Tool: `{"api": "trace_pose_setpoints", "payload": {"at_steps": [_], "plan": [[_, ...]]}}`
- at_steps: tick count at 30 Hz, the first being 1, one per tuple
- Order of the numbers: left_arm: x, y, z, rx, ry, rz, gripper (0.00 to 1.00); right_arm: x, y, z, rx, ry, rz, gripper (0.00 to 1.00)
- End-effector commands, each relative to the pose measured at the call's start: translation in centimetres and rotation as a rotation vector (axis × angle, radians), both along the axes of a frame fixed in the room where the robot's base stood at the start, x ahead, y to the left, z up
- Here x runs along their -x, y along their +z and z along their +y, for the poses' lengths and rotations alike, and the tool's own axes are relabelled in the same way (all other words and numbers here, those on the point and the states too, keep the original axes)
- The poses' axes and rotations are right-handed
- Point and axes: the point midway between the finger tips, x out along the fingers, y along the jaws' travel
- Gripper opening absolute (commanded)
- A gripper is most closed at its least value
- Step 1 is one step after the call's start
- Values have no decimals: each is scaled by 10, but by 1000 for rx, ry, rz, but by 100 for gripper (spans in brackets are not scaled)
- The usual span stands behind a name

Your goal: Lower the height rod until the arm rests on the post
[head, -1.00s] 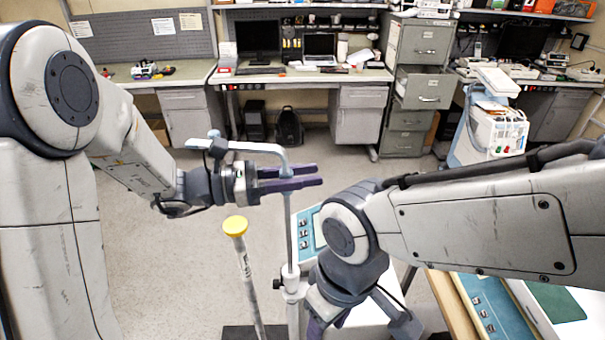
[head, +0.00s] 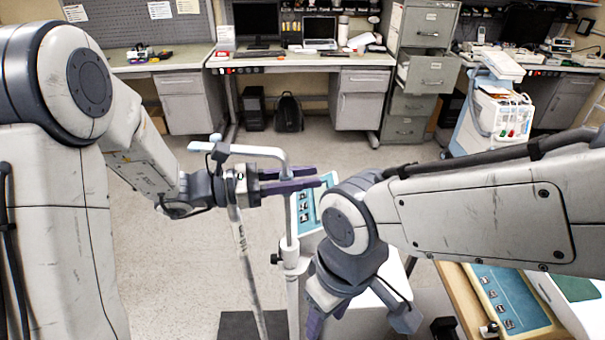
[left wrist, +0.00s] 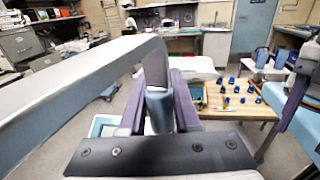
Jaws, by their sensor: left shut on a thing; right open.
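The height rod (head: 289,215) is a thin grey upright with a bent pale arm (head: 250,150) at its top, reaching left. My left gripper (head: 316,179) is shut on the rod just below the bend. In the left wrist view the rod (left wrist: 160,110) sits between the purple fingers and the arm (left wrist: 85,75) runs left. The rod goes down into the white post (head: 293,305), whose collar has a black knob (head: 275,258). A length of bare rod shows between the gripper and the collar. My right gripper (head: 358,322) is open, low and right of the post, partly cut off.
A pale pole (head: 245,260) stands just left of the post, its top hidden behind my left gripper. A blue-faced panel (head: 308,208) is behind the rod. A wooden table (head: 455,285) with blue-faced devices is at lower right. Open floor (head: 180,260) lies left.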

Motion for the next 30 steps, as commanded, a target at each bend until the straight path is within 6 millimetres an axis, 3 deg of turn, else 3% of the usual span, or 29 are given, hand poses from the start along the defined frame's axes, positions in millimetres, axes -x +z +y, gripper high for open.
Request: {"api": "trace_pose_setpoints", "payload": {"at_steps": [4, 5, 6, 7, 19, 26, 30], "plan": [[0, 2, 0, 2, 1, -2, 0, 0, 1, 0, 0, 0, 0, 52], [0, 2, 0, 2, 1, -2, 42, 0, 1, 0, 0, 0, 0, 52], [0, 2, 0, 2, 1, -2, 57, 0, 1, 0, 0, 0, 0, 52], [0, 2, 0, 2, 1, -2, 61, 0, 1, 0, 0, 0, 0, 52], [0, 7, 0, 1, 0, -5, 61, 0, 0, 0, 0, 0, 0, 52], [1, 46, -2, 1, -1, -13, 61, 0, -8, 0, 0, 0, 0, 52], [21, 63, -31, 2, -7, -10, 61, 0, -15, 0, 0, 1, 0, 52]]}}
